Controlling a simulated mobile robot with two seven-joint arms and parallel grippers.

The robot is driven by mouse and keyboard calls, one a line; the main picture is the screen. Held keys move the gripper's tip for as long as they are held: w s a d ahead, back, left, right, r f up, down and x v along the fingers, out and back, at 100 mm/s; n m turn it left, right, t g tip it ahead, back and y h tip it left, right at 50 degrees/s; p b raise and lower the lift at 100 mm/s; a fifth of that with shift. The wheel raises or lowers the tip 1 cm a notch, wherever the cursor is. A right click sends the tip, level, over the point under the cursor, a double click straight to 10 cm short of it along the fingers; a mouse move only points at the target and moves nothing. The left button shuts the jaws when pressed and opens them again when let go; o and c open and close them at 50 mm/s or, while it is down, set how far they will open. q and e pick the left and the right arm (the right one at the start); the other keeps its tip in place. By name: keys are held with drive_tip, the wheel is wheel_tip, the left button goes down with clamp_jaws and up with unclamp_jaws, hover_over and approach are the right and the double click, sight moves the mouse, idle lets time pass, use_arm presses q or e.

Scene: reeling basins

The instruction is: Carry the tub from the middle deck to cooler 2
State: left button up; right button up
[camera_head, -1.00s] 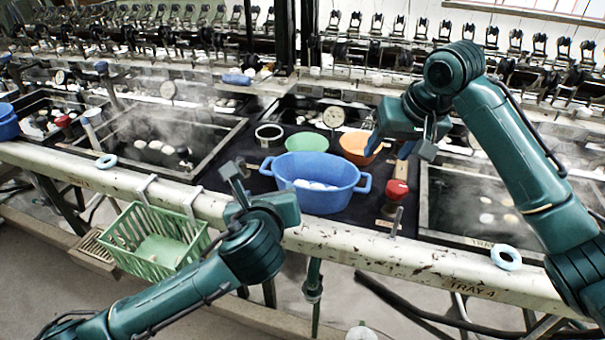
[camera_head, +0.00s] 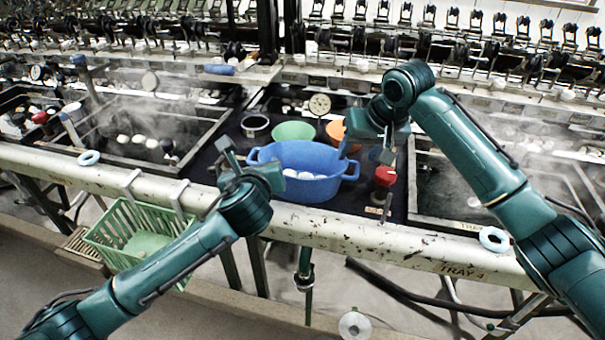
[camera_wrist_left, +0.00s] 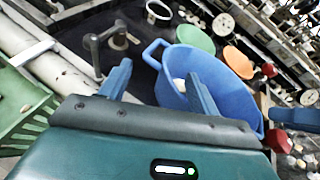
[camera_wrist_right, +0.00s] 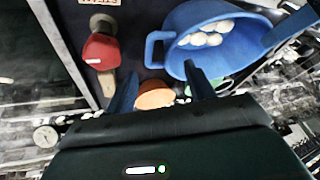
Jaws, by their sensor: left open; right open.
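The blue tub (camera_head: 318,188) stands upright on the dark middle deck (camera_head: 228,178), with several white cocoons inside. Its loop handles stick out left and right. My left gripper (camera_head: 250,166) is open and empty at the tub's left handle, which also shows beyond the fingers in the left wrist view (camera_wrist_left: 150,50). My right gripper (camera_head: 367,152) is open and empty above and beside the right handle, which shows ahead of the fingers in the right wrist view (camera_wrist_right: 155,46). I see no finger closed on a handle. I cannot make out cooler 2.
A green bowl (camera_head: 294,131), an orange bowl (camera_head: 336,130) and a dial gauge (camera_head: 319,104) stand behind the tub. A red-topped object (camera_head: 385,175) is close right. Steaming basins flank the deck. A green basket (camera_head: 130,238) hangs on the front rail (camera_head: 330,236).

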use_arm(q)
drive_tip(key=x, duration=0.5)
drive_tip(key=shift+w+f, duration=0.15)
drive_tip(key=shift+w, duration=0.15)
use_arm(e)
drive_tip(key=x, duration=0.5)
drive_tip(key=shift+w+a+f, duration=0.1)
drive_tip(key=shift+a+f, duration=0.05)
drive_tip(key=shift+f, duration=0.1)
use_arm(q)
drive_tip(key=shift+d, duration=0.15)
drive_tip(key=c, duration=1)
use_arm(e)
drive_tip(key=shift+a+r, duration=0.1)
drive_tip(key=c, duration=0.9)
